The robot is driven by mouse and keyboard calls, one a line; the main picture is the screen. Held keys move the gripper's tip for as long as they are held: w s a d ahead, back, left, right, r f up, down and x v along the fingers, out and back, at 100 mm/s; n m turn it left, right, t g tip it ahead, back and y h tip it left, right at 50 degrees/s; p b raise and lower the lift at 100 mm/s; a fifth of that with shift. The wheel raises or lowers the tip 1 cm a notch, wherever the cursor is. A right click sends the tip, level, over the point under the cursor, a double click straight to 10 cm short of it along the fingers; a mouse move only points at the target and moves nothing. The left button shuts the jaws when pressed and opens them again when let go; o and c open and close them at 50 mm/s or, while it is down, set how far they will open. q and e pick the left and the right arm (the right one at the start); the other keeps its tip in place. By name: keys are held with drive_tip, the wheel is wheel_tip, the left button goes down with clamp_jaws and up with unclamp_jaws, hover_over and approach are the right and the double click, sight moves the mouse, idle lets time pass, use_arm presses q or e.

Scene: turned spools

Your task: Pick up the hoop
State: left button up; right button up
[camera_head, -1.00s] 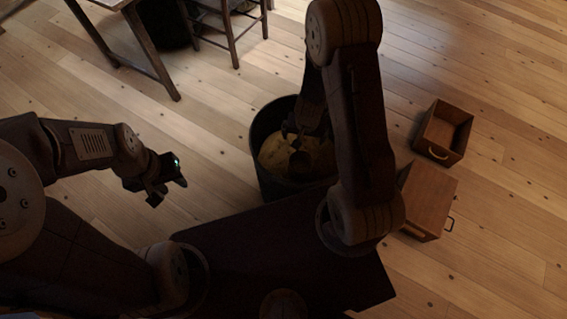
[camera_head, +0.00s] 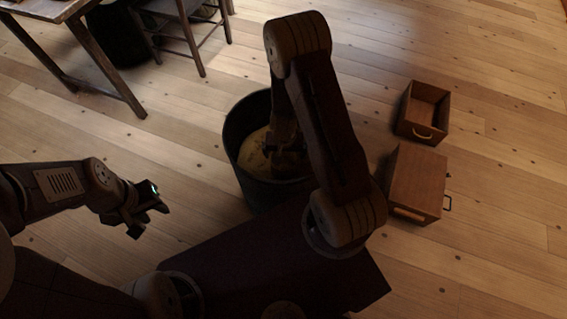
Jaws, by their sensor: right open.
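I cannot make out a hoop in the head view. A dark round bin (camera_head: 232,133) stands on the floor in front of me, with a tan, rounded mass (camera_head: 252,150) inside it. My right gripper (camera_head: 284,158) reaches down into the bin and is open over the tan mass. The shadow and my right arm hide part of the bin's inside, and I cannot tell whether the fingers touch anything. My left gripper (camera_head: 148,212) is out to the left of the bin, above bare floor, with nothing visible in it.
An open wooden drawer box (camera_head: 424,111) and a closed wooden box (camera_head: 417,183) with handles sit on the floor right of the bin. A table (camera_head: 82,62) and a chair (camera_head: 181,36) stand at the back left. The plank floor between is clear.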

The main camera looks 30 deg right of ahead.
drive_tip(key=f+b, duration=0.4)
drive_tip(key=f, duration=0.1)
drive_tip(key=shift+w+f, duration=0.15)
drive_tip(key=shift+w, duration=0.2)
drive_tip(key=shift+r, duration=0.2)
drive_tip(key=c, duration=1.2)
wheel_tip(320, 180, up, 19)
drive_tip(key=p, duration=1.8)
drive_tip(key=s+d+p, duration=0.1)
drive_tip(key=s+d, duration=1)
drive_tip(key=s, duration=0.3)
drive_tip(key=shift+d+f, duration=0.35)
drive_tip(key=shift+f, duration=0.1)
